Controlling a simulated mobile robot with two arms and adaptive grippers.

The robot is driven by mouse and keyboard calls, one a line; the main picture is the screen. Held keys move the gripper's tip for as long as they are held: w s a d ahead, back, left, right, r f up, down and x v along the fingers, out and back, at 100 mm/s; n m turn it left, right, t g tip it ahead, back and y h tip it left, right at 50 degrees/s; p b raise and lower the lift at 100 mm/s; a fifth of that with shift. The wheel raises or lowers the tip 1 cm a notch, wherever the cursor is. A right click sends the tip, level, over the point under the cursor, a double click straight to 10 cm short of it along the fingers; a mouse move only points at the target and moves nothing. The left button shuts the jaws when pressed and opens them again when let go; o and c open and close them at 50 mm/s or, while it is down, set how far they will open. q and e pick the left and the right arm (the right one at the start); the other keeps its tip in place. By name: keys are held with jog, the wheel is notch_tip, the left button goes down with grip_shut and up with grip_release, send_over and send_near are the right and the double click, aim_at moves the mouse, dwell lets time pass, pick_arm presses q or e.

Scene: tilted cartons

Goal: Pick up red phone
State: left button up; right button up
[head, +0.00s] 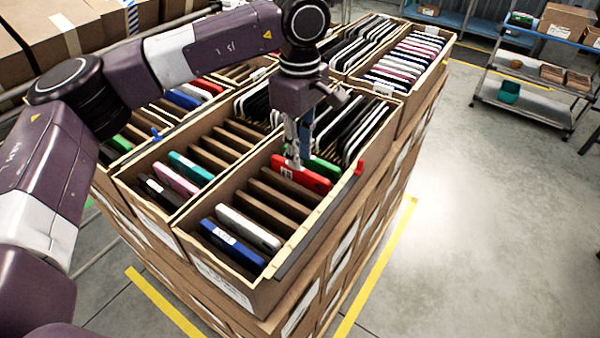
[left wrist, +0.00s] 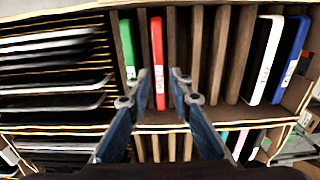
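The red phone (head: 302,174) stands on edge in a slot of the front right carton, and it also shows in the left wrist view (left wrist: 157,50). My left gripper (head: 294,155) points down just over it. In the left wrist view the left gripper's fingers (left wrist: 161,76) are apart, one on each side of the red phone, with gaps between. I cannot tell how deep the fingertips reach beside it. A green phone (left wrist: 128,48) stands in the slot beside the red one. My right gripper is not in view.
The same carton holds a white phone (head: 248,228) and a blue phone (head: 232,242), with brown dividers (head: 275,200) between. The neighbouring carton holds a teal phone (head: 190,166) and others. Dark and white flat devices (head: 358,125) stand packed behind. Open floor (head: 480,220) lies to the right.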

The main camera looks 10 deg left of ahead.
aim_at(300, 179)
pick_arm(q)
notch_tip(300, 179, down, 4)
jog(key=shift+w+r+p, duration=0.1)
jog(key=shift+r+p, duration=0.05)
jog(key=shift+p, duration=0.5)
grip_shut()
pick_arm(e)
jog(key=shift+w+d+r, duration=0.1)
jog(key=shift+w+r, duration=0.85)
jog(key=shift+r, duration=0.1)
pick_arm(q)
jog(key=shift+r, duration=0.1)
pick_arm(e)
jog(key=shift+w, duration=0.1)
